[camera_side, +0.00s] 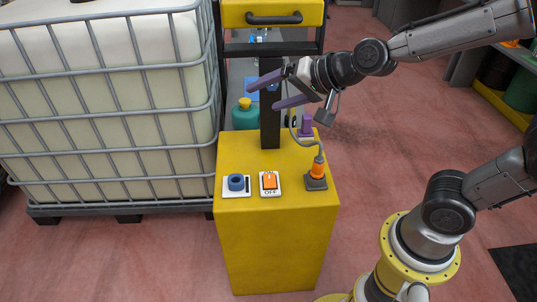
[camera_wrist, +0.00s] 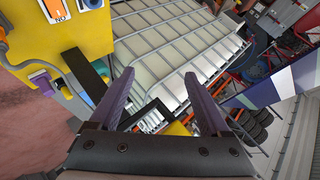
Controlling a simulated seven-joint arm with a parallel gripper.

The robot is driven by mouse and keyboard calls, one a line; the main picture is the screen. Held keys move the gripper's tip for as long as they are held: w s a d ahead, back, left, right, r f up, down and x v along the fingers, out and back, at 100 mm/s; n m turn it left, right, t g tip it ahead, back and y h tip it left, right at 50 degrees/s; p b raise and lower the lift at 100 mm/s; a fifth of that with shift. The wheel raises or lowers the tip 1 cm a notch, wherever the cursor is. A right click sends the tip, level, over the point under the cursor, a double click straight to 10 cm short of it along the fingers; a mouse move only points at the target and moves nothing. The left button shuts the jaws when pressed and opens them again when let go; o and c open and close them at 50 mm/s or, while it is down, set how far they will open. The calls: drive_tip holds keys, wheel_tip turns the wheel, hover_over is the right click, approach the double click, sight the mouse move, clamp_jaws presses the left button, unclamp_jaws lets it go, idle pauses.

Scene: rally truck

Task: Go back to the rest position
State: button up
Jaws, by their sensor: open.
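My gripper (camera_side: 268,91) hangs in the air above the back of the yellow pedestal (camera_side: 265,240), near its black upright post. Its two purple fingers are apart, with nothing between them. The fingers also show in the wrist view (camera_wrist: 166,100), spread wide, with the white tank's cage beyond them. On the pedestal top are a blue round knob (camera_side: 236,183), an orange switch (camera_side: 269,180) marked OFF, and an orange plug (camera_side: 318,166) with a grey cable on a dark base.
A caged white tank (camera_side: 110,100) stands to the left of the pedestal. A yellow drawer-like unit with a black handle (camera_side: 273,18) rises behind. A teal container (camera_side: 245,114) and a purple block (camera_side: 305,125) sit near the post. The reddish floor (camera_side: 390,140) at right is open.

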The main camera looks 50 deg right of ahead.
drive_tip(key=s+d+f+n+g+h, duration=0.1)
drive_tip(key=s+n, duration=0.4)
drive_tip(key=s, duration=0.5)
drive_tip(key=s+d+f+n+g, duration=0.1)
drive_tip(key=s+d+n+g, duration=0.3)
drive_tip(key=s, duration=0.7)
drive_tip(key=shift+d+n+h, duration=0.35)
drive_tip(key=shift+n+h, duration=0.05)
